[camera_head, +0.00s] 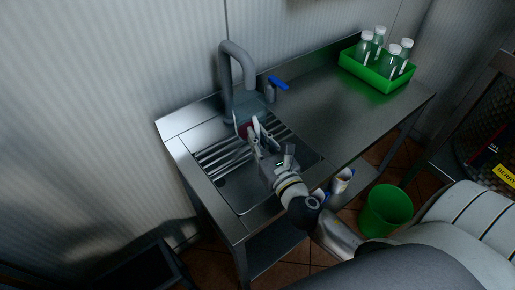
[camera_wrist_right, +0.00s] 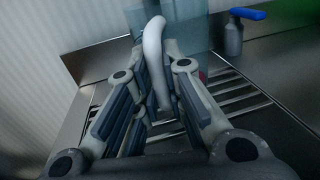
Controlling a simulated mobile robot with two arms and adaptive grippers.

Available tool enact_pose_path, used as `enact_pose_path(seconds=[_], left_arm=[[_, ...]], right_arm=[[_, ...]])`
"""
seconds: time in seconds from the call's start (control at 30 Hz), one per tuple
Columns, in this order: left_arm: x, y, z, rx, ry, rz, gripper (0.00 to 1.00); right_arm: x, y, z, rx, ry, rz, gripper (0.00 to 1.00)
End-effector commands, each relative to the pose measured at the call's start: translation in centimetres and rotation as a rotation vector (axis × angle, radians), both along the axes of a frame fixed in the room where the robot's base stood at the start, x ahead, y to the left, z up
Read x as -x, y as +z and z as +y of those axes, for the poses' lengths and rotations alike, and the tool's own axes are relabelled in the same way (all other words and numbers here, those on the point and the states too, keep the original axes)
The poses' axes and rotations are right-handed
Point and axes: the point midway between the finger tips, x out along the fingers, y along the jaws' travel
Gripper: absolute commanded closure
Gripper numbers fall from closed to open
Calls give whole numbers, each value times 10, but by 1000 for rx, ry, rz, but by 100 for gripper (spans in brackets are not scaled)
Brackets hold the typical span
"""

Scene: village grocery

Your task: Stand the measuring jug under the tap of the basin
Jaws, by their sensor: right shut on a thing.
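The measuring jug (camera_head: 247,107) is a translucent bluish vessel with a white handle. In the head view it is at the back of the basin (camera_head: 224,190), just below the spout of the arched grey tap (camera_head: 231,62). My right gripper (camera_head: 256,133) is shut on the jug's handle. In the right wrist view the white handle (camera_wrist_right: 154,60) runs between the fingers (camera_wrist_right: 160,105), and the bluish jug body (camera_wrist_right: 195,38) is behind it. The jug's base is hidden, so I cannot tell whether it touches the slats. My left gripper is not in view.
Metal slats (camera_head: 215,155) cross the basin. A grey fitting with a blue lever (camera_head: 278,83) stands right of the tap. A green crate (camera_head: 378,84) of bottles sits on the counter's far right. A green bucket (camera_head: 386,211) is on the floor. The counter middle is clear.

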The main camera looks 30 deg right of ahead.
Motion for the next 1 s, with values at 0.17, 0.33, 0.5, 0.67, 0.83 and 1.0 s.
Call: enact_pose_path(seconds=[0.17,0.33,0.5,0.67,0.83,1.0], left_arm=[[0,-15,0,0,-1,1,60],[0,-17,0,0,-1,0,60],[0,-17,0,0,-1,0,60],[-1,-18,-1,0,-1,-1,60],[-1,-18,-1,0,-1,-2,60],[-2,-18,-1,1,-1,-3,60]], right_arm=[[0,-28,0,-3,-2,4,100],[0,-35,0,0,0,1,100],[0,-34,0,0,1,1,100],[0,-37,0,0,0,2,83],[0,-37,0,0,0,2,68],[0,-37,0,0,0,2,68]])
